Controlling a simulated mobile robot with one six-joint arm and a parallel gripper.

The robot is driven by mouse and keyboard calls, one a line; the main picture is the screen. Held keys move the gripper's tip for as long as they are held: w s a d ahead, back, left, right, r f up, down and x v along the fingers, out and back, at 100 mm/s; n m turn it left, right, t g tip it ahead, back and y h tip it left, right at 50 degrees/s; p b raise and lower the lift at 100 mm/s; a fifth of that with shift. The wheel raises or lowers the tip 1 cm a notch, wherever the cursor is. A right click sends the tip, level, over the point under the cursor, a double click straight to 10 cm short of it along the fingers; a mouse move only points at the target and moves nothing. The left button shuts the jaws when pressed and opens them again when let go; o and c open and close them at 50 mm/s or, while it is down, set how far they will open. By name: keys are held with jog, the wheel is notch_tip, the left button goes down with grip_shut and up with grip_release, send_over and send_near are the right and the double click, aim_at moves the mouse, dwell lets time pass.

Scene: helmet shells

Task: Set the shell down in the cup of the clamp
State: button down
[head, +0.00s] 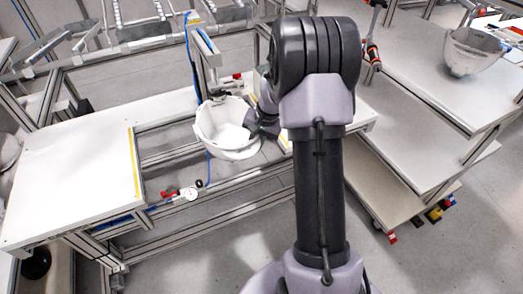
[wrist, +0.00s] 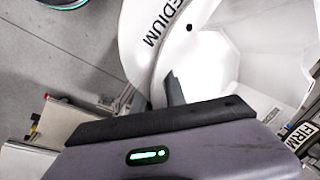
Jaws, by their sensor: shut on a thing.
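The white helmet shell (head: 222,128) is open side up in the head view, at the gap in the bench frame. In the wrist view its rim, marked MEDIUM (wrist: 150,45), and pale inside fill the upper right. My gripper (head: 262,124) is shut on the shell's right rim; one dark finger (wrist: 175,90) shows against the shell in the wrist view. The clamp (head: 207,60) appears as an upright metal post with a blue hose just behind the shell. Its cup is hidden, so I cannot tell whether the shell touches it.
A white bench top (head: 75,175) lies to the left, with a gauge with red fittings (head: 190,194) on the lower rail. Another shell (head: 470,52) stands on the right table. A FIRM label (wrist: 299,136) shows at the right of the wrist view.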

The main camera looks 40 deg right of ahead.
jog(key=p, duration=0.4)
send_near(244, 134)
jog(key=x, duration=0.2)
jog(key=w+x, duration=0.1)
jog(key=x, duration=0.2)
jog(key=shift+w+a+f, duration=0.15)
jog(key=shift+w+a, duration=0.05)
jog(key=shift+a, duration=0.05)
notch_tip(244, 134, down, 3)
jog(key=b, duration=0.3)
jog(key=shift+s, duration=0.15)
jog(key=shift+f, duration=0.25)
jog(key=shift+f+b, duration=0.25)
jog(key=shift+b, duration=0.15)
jog(key=c, duration=1.3)
grip_release()
jog(key=shift+o, duration=0.2)
jog(key=p+v, duration=0.5)
jog(key=v, duration=1.2)
jog(key=shift+r, duration=0.3)
